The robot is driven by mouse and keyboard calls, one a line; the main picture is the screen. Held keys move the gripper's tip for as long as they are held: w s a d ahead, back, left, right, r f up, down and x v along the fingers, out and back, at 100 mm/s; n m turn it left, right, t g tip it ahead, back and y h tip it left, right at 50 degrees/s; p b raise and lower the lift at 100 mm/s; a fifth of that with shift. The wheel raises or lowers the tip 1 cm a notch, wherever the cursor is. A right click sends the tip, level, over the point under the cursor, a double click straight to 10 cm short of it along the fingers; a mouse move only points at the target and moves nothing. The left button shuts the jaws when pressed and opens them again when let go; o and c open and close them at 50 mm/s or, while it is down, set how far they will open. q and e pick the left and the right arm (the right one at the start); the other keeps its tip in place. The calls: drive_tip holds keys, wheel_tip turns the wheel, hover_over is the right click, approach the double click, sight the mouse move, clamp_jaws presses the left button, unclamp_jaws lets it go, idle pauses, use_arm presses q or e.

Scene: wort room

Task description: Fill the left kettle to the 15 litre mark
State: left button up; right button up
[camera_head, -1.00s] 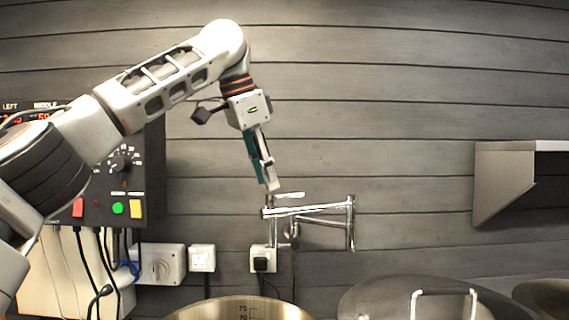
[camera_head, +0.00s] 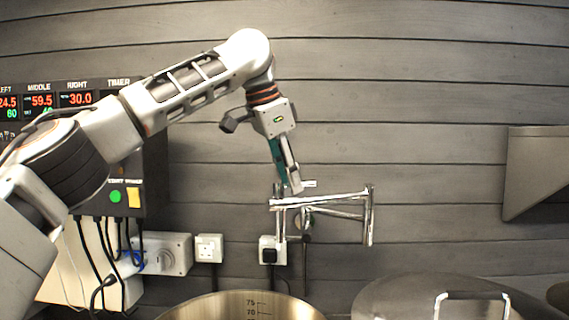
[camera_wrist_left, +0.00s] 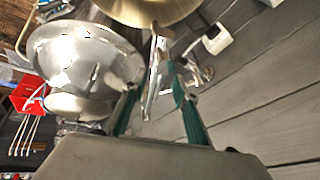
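The left kettle (camera_head: 245,307) is an open steel pot at the bottom of the head view. High marks such as 75 and 70 show inside its rim; its lower inside and any water are hidden. A chrome jointed filler tap (camera_head: 330,199) stands out from the wall above and behind it. My left gripper (camera_head: 294,187) points down at the tap's left end, beside a small handle (camera_head: 310,184). In the left wrist view its green fingers (camera_wrist_left: 152,82) are apart, with chrome tap parts between or beyond them; contact is unclear. My right gripper is out of view.
A lidded kettle (camera_head: 435,300) stands to the right. A control box (camera_head: 155,165) with red readouts and buttons is at left, with cables and sockets (camera_head: 208,248) below. A steel hood (camera_head: 535,175) is on the right wall.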

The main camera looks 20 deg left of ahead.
use_arm(q)
drive_tip(key=shift+w+f, duration=0.2)
drive_tip(key=shift+f, duration=0.15)
clamp_jaws()
drive_tip(key=m, duration=0.2)
drive_tip(key=m+g+h, duration=0.1)
drive_tip(key=m, duration=0.1)
drive_tip(key=shift+s+d+h, duration=0.2)
drive_tip(key=shift+s+h, duration=0.1)
drive_tip(key=shift+s, duration=0.1)
drive_tip(key=m+g, duration=0.1)
drive_tip(key=m, duration=0.1)
drive_tip(key=s+m+g+h, duration=0.1)
drive_tip(key=m, duration=0.2)
drive_tip(key=shift+s+m, duration=0.15)
drive_tip(key=shift+m, duration=0.15)
